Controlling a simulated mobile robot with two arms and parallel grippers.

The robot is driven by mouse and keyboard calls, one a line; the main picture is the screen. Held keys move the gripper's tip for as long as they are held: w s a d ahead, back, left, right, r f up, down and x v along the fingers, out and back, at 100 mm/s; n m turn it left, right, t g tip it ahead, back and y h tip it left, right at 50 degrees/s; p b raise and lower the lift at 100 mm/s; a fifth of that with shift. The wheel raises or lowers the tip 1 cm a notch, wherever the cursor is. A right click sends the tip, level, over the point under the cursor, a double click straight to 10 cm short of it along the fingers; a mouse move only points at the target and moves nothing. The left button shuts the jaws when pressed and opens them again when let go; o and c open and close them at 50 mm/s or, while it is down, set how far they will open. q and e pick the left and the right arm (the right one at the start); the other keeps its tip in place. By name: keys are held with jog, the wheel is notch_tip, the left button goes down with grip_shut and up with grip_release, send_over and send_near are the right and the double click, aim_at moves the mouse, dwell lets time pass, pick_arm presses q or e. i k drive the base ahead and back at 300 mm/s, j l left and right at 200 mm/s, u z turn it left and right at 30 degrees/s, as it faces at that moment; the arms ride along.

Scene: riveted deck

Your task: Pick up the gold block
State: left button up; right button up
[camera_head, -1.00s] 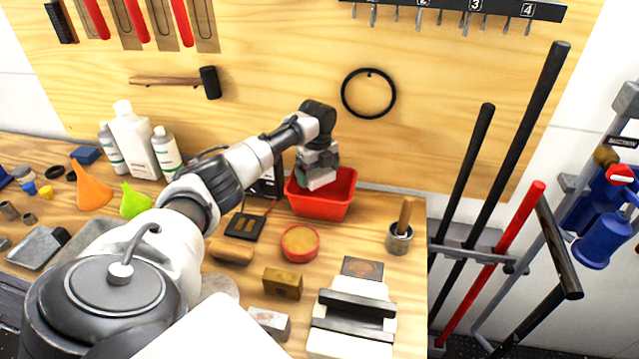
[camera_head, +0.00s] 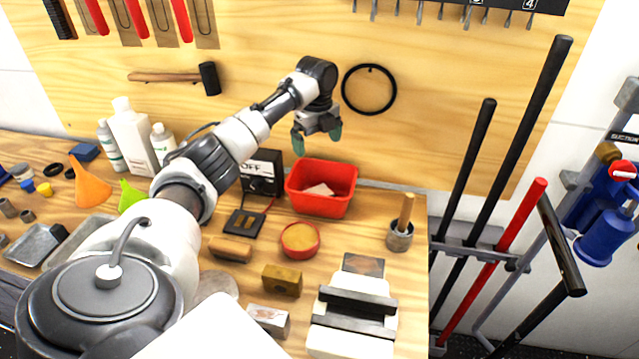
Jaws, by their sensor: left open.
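The gold block (camera_head: 282,281) is a small brassy block with a dark hole in its front side. It lies on the wooden workbench, left of the white and black vise-like fixture and below the round red-rimmed dish. My left gripper (camera_head: 317,142) is open and empty, fingers pointing down, above the back of the bench. It is up and to the right of the gold block, well apart from it. A red bin (camera_head: 321,203) stands below the gripper with a pale block (camera_head: 319,190) inside. My right gripper is not in view.
Close around the gold block are a red-rimmed dish (camera_head: 300,239), a wooden-backed brush (camera_head: 230,248), a grey-white block (camera_head: 268,320) and the fixture (camera_head: 352,322). A pot with a wooden handle (camera_head: 400,236) stands at the right edge. White bottles (camera_head: 132,138) stand at the back left.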

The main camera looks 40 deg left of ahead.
aim_at(281, 281)
jog(key=k+l, duration=0.1)
jog(key=l, duration=0.45)
jog(key=k+l, duration=0.1)
jog(key=l, duration=0.45)
jog(key=k+l, duration=0.1)
jog(key=l, duration=0.45)
jog(key=k+l, duration=0.1)
jog(key=l, duration=0.4)
